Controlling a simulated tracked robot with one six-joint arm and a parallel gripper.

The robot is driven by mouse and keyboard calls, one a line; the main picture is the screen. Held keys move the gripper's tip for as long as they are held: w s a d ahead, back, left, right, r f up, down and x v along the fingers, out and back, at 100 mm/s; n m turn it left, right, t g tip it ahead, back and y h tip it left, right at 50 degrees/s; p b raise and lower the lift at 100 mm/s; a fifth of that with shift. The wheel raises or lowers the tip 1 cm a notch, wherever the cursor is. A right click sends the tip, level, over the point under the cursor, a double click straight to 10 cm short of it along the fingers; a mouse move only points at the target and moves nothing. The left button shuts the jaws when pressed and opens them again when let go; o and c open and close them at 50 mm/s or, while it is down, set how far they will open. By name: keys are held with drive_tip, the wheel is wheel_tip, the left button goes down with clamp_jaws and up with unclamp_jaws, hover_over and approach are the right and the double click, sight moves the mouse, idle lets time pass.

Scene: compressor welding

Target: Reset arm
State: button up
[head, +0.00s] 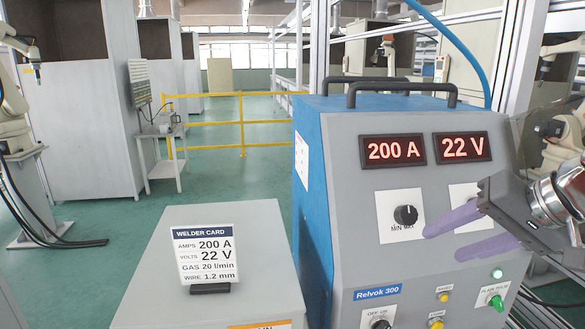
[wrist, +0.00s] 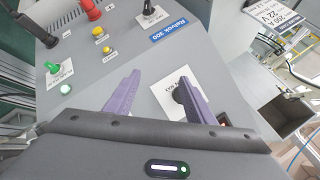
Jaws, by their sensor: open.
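My gripper (head: 452,231) has purple fingers and is in front of the welder panel at the right of the head view. Its fingers are apart with nothing between them. In the wrist view the gripper (wrist: 160,100) points at the grey panel, with the right finger over part of a black knob (wrist: 178,92). The welder (head: 350,250) is a blue and grey box with red displays reading 200 A (head: 393,150) and 22 V (head: 463,146). The left knob (head: 405,215) is in plain view; my gripper covers most of the right knob's plate. I cannot tell whether a finger touches the knob.
A welder card (head: 207,254) reading 200 A and 22 V stands on a grey cabinet (head: 150,300) left of the welder. Lower on the panel are a green knob (head: 496,301) and yellow buttons. A yellow railing (head: 240,122) crosses the floor behind.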

drive_tip(key=s+a+f+n+h, duration=0.1)
drive_tip(key=s+a+f, duration=0.2)
drive_tip(key=f, duration=0.3)
drive_tip(key=s+a+f+n+g+h, duration=0.1)
drive_tip(key=s+a+f+n+h, duration=0.1)
drive_tip(key=s+a+f, duration=0.2)
drive_tip(key=s+a+f+n+h, duration=0.1)
drive_tip(key=s+a+f, duration=0.3)
drive_tip(key=f, duration=0.5)
drive_tip(key=shift+s+a+g, duration=0.15)
drive_tip(key=shift+a+g, duration=0.25)
drive_tip(key=shift+a, duration=0.1)
drive_tip(key=shift+d, duration=0.1)
idle(0.5)
